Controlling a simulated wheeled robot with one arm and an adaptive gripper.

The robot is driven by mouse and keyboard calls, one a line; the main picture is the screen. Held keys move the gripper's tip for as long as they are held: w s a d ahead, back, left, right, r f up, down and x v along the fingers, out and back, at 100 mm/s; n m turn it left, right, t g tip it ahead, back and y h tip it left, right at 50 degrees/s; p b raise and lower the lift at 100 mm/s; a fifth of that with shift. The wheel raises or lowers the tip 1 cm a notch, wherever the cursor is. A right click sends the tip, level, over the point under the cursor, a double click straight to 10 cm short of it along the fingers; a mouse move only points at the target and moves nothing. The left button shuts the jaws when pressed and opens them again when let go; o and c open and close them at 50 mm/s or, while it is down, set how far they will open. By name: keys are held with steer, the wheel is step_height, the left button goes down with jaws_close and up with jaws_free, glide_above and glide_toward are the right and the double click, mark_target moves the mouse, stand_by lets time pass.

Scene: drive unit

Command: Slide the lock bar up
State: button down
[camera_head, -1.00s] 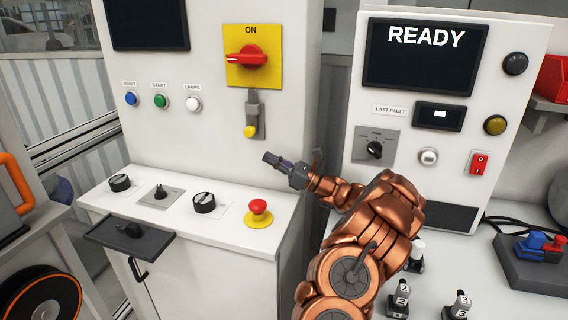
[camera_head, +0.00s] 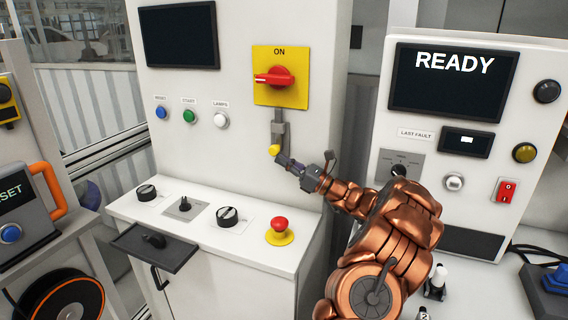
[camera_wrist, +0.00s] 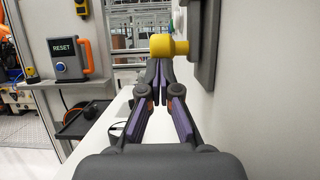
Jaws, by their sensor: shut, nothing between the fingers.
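The lock bar (camera_head: 279,130) is a grey slide on the white cabinet face, below the yellow plate with the red ON switch (camera_head: 274,77). Its yellow knob (camera_head: 275,150) sticks out at the lower end. In the wrist view the knob (camera_wrist: 168,46) stands out from the wall just beyond my fingertips. My gripper (camera_head: 281,158) is shut and empty, with its tips right by the knob, just below it. In the wrist view the closed fingers (camera_wrist: 157,66) point at the knob's underside. I cannot tell whether they touch it.
A red emergency button (camera_head: 280,224) and black knobs (camera_head: 228,215) stand on the ledge below. Blue, green and white buttons (camera_head: 190,115) are left of the lock bar. A READY panel (camera_head: 453,80) stands at the right. The cabinet face around the bar is otherwise flat.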

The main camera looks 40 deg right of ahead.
step_height(320, 180, up, 4)
steer(key=shift+r+p, duration=0.1)
steer(key=shift+p, duration=0.6)
steer(key=w+f+b+v, duration=0.1)
steer(key=f+b+v, duration=0.1)
steer(key=v, duration=1.1)
steer(key=shift+a+f+b, duration=0.2)
steer(key=shift+f+b, duration=0.05)
steer(key=shift+b, duration=0.45)
